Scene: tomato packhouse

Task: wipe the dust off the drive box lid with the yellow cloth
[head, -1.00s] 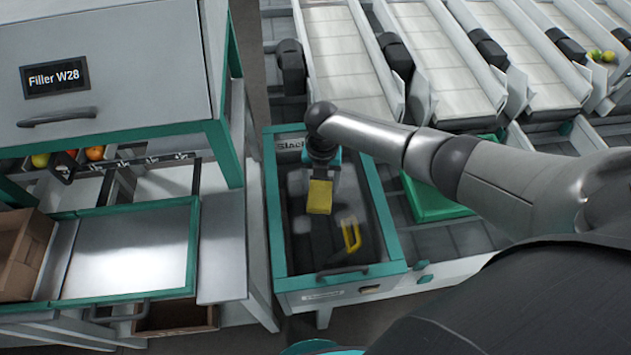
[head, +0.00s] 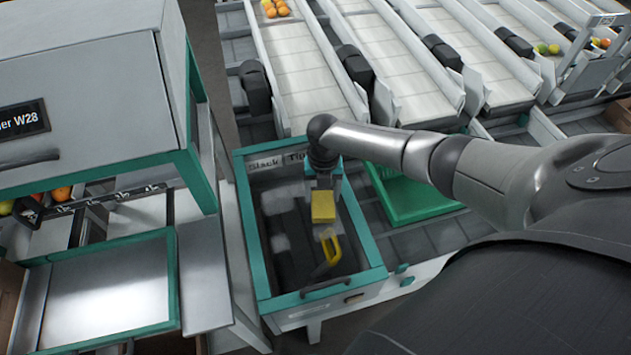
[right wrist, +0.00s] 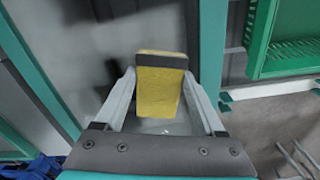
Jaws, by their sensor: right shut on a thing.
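The drive box (head: 250,257) has a teal frame, a dark see-through lid (head: 288,215) and a bar handle at its front. Pale, blurred smudges show on the lid's left part; I cannot tell which are dust. My right gripper (head: 322,188) is above the lid's right half, pointing down, shut on the yellow cloth (head: 323,208). In the right wrist view, the folded cloth (right wrist: 160,95) sits between the fingertips (right wrist: 160,72). Whether the cloth touches the lid is unclear. A yellow loop (head: 330,246) shows nearer the handle, seemingly under the lid. My left gripper is out of view.
A cabinet marked W28 (head: 80,90) and a steel-topped bench (head: 105,285) stand left of the box. A green crate (head: 410,195) lies close to its right. Conveyor lanes (head: 310,75) run behind, some carrying fruit.

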